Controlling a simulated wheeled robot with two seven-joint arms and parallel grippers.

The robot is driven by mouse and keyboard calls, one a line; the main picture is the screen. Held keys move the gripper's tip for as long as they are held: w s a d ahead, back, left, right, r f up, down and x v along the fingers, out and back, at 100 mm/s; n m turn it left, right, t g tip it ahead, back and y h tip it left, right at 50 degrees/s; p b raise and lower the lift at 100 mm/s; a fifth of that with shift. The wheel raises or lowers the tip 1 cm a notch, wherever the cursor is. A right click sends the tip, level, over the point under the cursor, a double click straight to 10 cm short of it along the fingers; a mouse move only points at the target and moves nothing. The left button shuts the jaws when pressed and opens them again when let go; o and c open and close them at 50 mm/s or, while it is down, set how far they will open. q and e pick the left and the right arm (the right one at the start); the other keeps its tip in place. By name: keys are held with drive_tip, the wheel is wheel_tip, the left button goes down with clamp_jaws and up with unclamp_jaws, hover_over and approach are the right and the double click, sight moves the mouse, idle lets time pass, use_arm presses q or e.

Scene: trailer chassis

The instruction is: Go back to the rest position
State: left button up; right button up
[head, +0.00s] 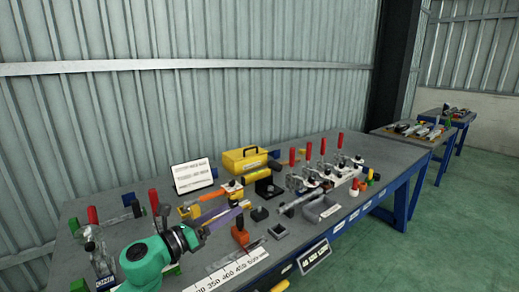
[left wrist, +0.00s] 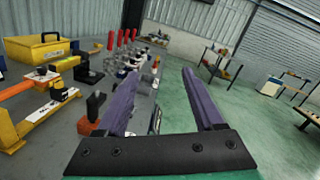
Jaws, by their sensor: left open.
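My left gripper (head: 232,214) is above the front left part of the workbench (head: 345,150), at the end of my green arm. Its purple fingers point to the right in the head view. In the left wrist view the left gripper (left wrist: 157,88) has its two purple fingers wide apart with nothing between them. The gap looks out past the bench edge over the green floor. My right gripper is in neither view.
The bench holds a yellow toolbox (head: 245,160), several red-handled clamps (head: 322,147), a grey tray (head: 321,210) and an orange-handled tool (head: 240,236) close to my left gripper. A corrugated wall (head: 200,110) stands behind. Green floor (head: 440,240) is open at right.

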use_arm(q)
drive_tip(key=s+a+f+n+y, duration=0.4)
drive_tip(key=a+f+n+y, duration=0.1)
drive_tip(key=n, duration=0.5)
drive_tip(key=s+a+f+n+g+y, duration=0.1)
drive_tip(key=s+a+f+n+y, duration=0.3)
drive_tip(key=f+n, duration=0.3)
drive_tip(key=s+a+f+n+y, duration=0.3)
drive_tip(key=a+f+n+y, duration=0.2)
drive_tip(key=n, duration=1)
drive_tip(key=shift+s+a+f+g+y, duration=0.3)
drive_tip(key=shift+s+f+g+y, duration=0.1)
drive_tip(key=shift+f, duration=0.25)
drive_tip(key=s+f+n+g+h, duration=0.1)
drive_tip(key=s+f+n+g, duration=0.35)
drive_tip(key=s, duration=0.45)
drive_tip(key=s+f+n+g, duration=0.3)
drive_tip(key=s+f, duration=0.2)
drive_tip(key=s, duration=0.3)
wheel_tip(320, 180, down, 20)
drive_tip(key=s+g, duration=0.1)
drive_tip(key=s, duration=0.1)
drive_tip(key=s+a+f+g, duration=0.1)
drive_tip(key=s+a+f, duration=0.1)
drive_tip(key=s+f, duration=1.4)
drive_tip(key=shift+s+a+f+m+g, duration=0.25)
drive_tip(key=shift+s+a+m+g, duration=0.15)
drive_tip(key=shift+s, duration=0.2)
